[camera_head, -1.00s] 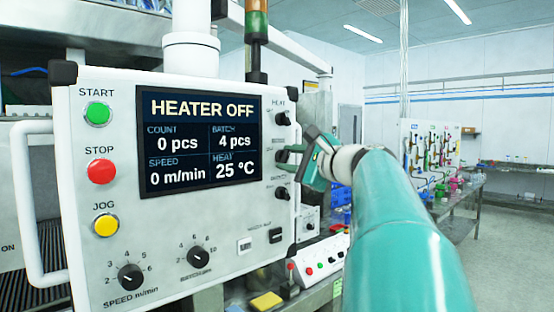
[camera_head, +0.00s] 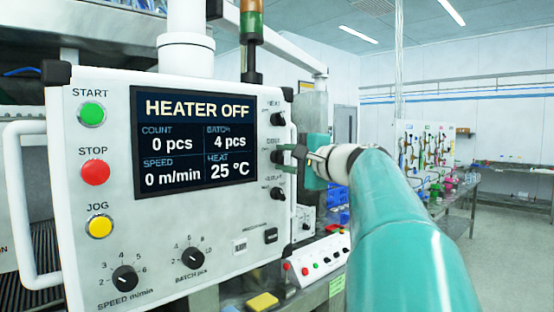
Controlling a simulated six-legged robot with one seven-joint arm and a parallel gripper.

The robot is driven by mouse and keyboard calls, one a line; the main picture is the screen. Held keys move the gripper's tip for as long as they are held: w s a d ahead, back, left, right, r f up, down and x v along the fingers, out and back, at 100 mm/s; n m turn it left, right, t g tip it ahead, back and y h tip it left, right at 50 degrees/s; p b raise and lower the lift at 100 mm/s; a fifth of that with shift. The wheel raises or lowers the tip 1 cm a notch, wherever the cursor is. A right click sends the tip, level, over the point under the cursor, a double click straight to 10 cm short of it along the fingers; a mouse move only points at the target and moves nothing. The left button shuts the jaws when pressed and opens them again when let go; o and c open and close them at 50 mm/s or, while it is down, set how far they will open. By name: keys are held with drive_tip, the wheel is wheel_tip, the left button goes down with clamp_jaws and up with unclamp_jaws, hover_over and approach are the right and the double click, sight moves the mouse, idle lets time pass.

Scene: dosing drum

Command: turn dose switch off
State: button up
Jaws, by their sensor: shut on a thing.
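The dose switch (camera_head: 275,157) is the middle one of three black rotary knobs in a column on the right edge of the white control panel (camera_head: 110,262). My gripper (camera_head: 284,157) comes from the right and is shut on this knob. Its fingers cover much of the knob, so its pointer direction cannot be told. The label above the knob is small and hard to read. The display (camera_head: 195,144) reads HEATER OFF, 0 pcs, 4 pcs, 0 m/min and 25 °C.
The heat knob (camera_head: 277,119) is just above my gripper and another black knob (camera_head: 277,193) just below. Green (camera_head: 91,114), red (camera_head: 95,172) and yellow (camera_head: 99,227) buttons line the panel's left. A white handle (camera_head: 30,205) stands out at the left side.

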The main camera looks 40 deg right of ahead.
drive_tip(key=n, duration=0.6)
drive_tip(key=shift+n, duration=0.3)
idle(0.4)
drive_tip(key=o, duration=1)
drive_tip(key=shift+r, duration=0.1)
drive_tip(key=shift+c, duration=0.2)
drive_tip(key=shift+s, duration=0.1)
drive_tip(key=s, duration=1.3)
drive_tip(key=shift+s+d, duration=0.15)
drive_tip(key=shift+s, duration=0.2)
